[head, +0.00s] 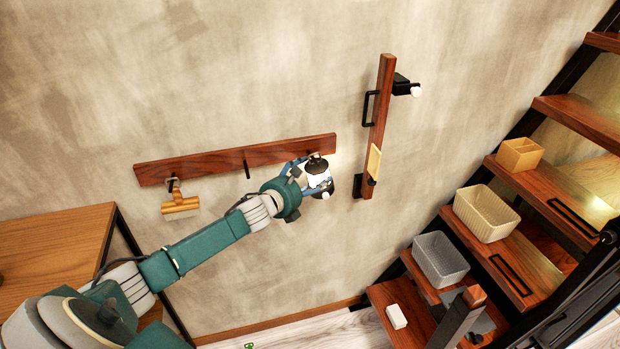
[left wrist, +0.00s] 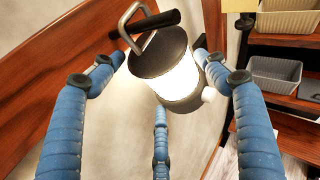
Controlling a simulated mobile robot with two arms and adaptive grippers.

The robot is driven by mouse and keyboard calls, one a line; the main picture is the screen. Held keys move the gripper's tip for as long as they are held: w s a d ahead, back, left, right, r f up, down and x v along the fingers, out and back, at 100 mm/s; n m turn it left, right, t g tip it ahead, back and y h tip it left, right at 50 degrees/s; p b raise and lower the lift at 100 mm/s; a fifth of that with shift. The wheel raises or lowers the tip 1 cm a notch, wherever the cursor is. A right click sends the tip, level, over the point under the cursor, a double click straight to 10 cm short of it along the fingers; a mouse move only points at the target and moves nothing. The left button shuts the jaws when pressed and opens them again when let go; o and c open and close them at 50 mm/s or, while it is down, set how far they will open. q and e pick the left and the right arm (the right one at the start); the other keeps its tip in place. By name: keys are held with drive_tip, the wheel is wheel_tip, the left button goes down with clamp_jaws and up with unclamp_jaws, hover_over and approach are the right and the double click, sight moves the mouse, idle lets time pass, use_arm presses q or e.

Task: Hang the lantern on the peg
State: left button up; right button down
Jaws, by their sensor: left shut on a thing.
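The lantern (head: 318,178) has a dark cap, a glowing white body and a metal handle. My left gripper (head: 310,180) is shut on it, close to the wall at the right end of the wooden peg rail (head: 215,159). In the left wrist view the blue fingers are around the lantern (left wrist: 178,80). Its metal handle is up and crosses a black peg (left wrist: 158,22) on the rail; the peg seems to pass through the handle loop, but I cannot tell whether it bears the weight. My right gripper is not in view.
A golden item (head: 180,207) hangs at the rail's left end, and a bare middle peg (head: 247,169) is free. A vertical wooden rail (head: 379,125) with black fittings is right of the lantern. Stairs with a cream basket (head: 487,213) and grey basket (head: 440,260) stand right.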

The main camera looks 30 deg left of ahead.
use_arm(q)
drive_tip(key=shift+a+r, duration=0.1)
drive_tip(key=shift+a, duration=0.1)
drive_tip(key=o, duration=1.4)
drive_tip(key=shift+w, duration=0.1)
drive_tip(key=shift+c, duration=0.2)
drive_tip(key=shift+a+f, duration=0.1)
drive_tip(key=shift+f, duration=0.1)
